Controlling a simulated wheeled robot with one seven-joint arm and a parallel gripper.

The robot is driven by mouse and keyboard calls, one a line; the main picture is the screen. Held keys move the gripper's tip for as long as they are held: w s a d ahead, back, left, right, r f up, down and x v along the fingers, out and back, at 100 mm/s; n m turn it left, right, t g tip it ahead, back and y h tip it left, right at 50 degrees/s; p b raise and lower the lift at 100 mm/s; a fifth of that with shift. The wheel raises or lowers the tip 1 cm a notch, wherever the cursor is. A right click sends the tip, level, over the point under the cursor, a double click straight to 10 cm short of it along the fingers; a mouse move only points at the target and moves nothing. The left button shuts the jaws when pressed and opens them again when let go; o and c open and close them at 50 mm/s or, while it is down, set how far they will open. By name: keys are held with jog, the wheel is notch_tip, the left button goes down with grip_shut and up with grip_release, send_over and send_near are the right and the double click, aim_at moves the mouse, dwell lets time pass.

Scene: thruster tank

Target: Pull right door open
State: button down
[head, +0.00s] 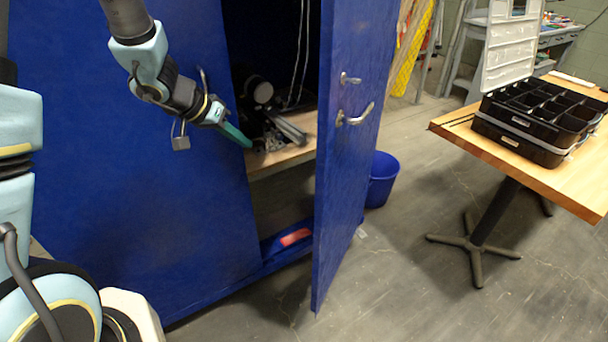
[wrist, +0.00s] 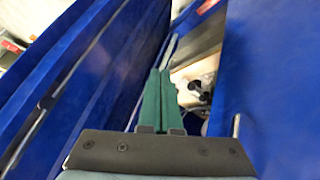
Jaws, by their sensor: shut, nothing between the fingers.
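The right door (head: 345,150) of the blue cabinet stands partly open, swung out toward me, with its metal handle (head: 355,115) on the outer face. In the wrist view the right door (wrist: 95,75) is the blue panel at the left. My gripper (head: 246,142) is at the opening between the two doors, beside the left door's edge. Its green fingers (wrist: 159,72) are shut and empty and point into the gap. In the head view they look apart from the right door.
Inside the cabinet a wooden shelf (head: 270,160) holds dark and metal parts. A red item (head: 295,237) lies at the bottom. A blue bucket (head: 382,180) stands on the floor behind the right door. A table (head: 450,128) with a black organizer case (head: 520,128) is at the right. Floor between is clear.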

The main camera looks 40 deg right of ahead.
jog(key=s+d+f+m+g+p, duration=0.1)
jog(key=s+d+f+g, duration=0.2)
jog(key=s+d+f, duration=0.6)
jog(key=shift+s+y, duration=0.3)
jog(key=shift+s, duration=1.1)
jog(key=shift+s+d, duration=0.15)
